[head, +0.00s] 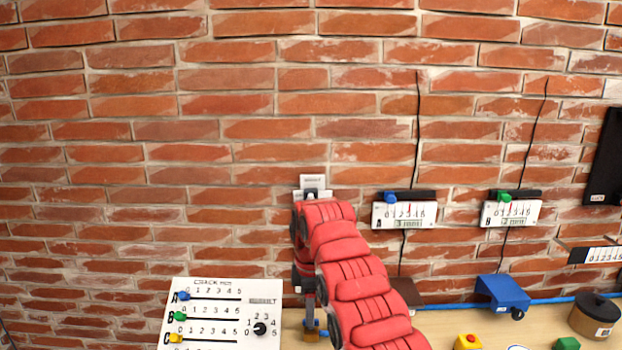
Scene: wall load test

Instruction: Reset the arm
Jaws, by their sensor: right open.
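My right arm, with red padded covers, rises from the bottom edge towards the wall. My right gripper (309,299) is small and partly hidden beside the arm, low in front of the wall. Its jaws are open, and I see nothing held in it. A small brown and blue piece (312,331) shows just below it; I cannot tell whether they touch. A white labelled wall fitting (312,183) shows just above the arm's upper end, its lower part hidden by the arm. My left gripper is not in view.
A white crack board (222,322) with sliders and a dial stands at lower left. Gauges A (404,215) and B (512,213) sit on cracks in the brick wall. A blue block (503,293), a black-lidded pot (594,317) and a yellow button box (467,342) are on the wooden table.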

